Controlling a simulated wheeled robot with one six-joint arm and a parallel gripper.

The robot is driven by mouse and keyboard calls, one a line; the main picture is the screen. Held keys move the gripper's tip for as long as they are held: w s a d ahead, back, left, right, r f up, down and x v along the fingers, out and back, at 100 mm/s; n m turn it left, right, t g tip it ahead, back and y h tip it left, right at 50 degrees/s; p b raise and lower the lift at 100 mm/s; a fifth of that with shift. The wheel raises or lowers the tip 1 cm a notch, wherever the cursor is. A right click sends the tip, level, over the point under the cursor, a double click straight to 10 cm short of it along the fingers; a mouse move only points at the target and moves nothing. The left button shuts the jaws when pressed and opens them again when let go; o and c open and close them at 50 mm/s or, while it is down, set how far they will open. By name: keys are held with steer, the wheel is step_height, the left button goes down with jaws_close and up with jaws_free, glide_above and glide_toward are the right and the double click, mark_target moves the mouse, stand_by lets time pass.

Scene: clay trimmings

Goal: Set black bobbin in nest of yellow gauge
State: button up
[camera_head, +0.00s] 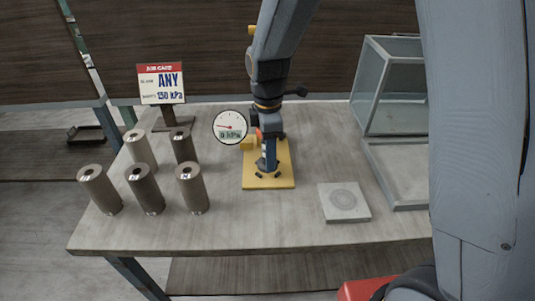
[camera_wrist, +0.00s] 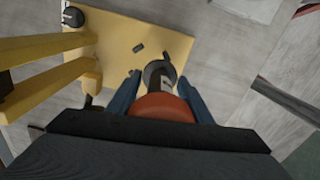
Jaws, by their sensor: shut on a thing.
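The yellow gauge has a flat yellow base (camera_head: 280,180) with small dark pads on it and a round dial (camera_head: 230,126) reading 0 kPa. Its yellow base (camera_wrist: 170,45) and yellow posts (camera_wrist: 40,48) also show in the wrist view. My gripper (camera_head: 267,152) points down over the base, shut on a dark bobbin (camera_wrist: 154,72) whose ring-shaped end shows between the blue fingers. The bobbin (camera_head: 268,166) appears upright at the dark pads. I cannot tell whether it touches the base. An orange-red round part (camera_wrist: 163,106) between the fingers hides some of the bobbin.
Several grey-brown cylinders (camera_head: 144,190) stand at the left of the table (camera_head: 240,226). A job card (camera_head: 161,83) reading "ANY" and "150 kPa" stands behind them. A pale square plate (camera_head: 344,213) with ring marks lies to the right. A clear-walled case (camera_head: 366,97) stands at the right edge.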

steer(key=shift+w, duration=1.1)
steer(key=shift+f+p, duration=0.85)
steer(key=shift+f, duration=0.85)
steer(key=shift+f, duration=0.1)
steer(key=o, duration=1.2)
steer(key=shift+f, duration=0.1)
